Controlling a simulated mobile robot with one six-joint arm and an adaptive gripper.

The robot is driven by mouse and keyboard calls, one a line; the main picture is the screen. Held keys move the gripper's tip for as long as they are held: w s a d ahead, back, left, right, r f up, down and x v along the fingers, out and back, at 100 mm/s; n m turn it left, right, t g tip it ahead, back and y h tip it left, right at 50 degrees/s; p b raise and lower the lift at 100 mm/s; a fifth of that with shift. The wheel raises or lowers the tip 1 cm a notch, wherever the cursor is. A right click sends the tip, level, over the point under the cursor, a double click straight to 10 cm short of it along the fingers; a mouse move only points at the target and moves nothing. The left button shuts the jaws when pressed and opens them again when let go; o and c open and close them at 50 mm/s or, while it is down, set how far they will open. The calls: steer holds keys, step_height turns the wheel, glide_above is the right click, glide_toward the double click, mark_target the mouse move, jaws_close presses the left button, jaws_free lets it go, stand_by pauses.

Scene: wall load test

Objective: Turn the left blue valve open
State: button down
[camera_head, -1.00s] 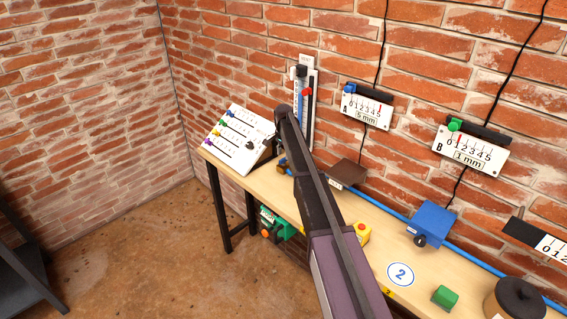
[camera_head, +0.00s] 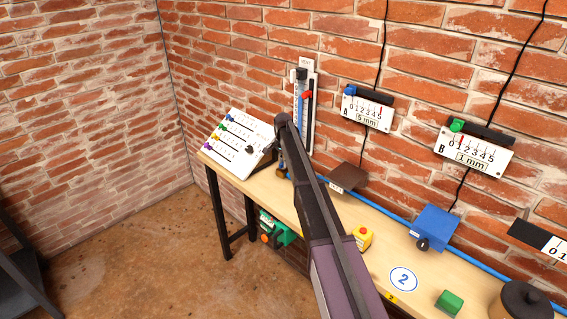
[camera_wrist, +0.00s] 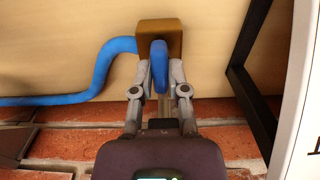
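The left blue valve has a blue handle (camera_wrist: 159,66) on a brown block (camera_wrist: 172,28) in the wrist view. The handle lies between the two fingers of my gripper (camera_wrist: 159,78), which look closed in on its sides with little gap. In the head view the brown block (camera_head: 281,172) shows only in part at the wall side of the bench. My arm and my gripper's end (camera_head: 284,128) hide most of the valve there. A blue hose (camera_wrist: 100,72) runs left from the block in the wrist view.
A white panel (camera_head: 236,143) with coloured knobs stands left of my arm. A gauge (camera_head: 304,105) hangs on the wall behind. The wooden bench (camera_head: 325,205) also bears a brown plate (camera_head: 347,177), a blue box (camera_head: 433,226) and a yellow-red button (camera_head: 363,238). Open floor lies left.

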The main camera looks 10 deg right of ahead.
steer(key=shift+n, duration=0.4)
steer(key=n, duration=0.3)
steer(key=shift+n, duration=0.3)
steer(key=n, duration=1.3)
steer(key=shift+n, duration=0.3)
steer(key=shift+s, duration=0.1)
steer(key=c, duration=0.6)
jaws_free()
steer(key=shift+c, duration=0.2)
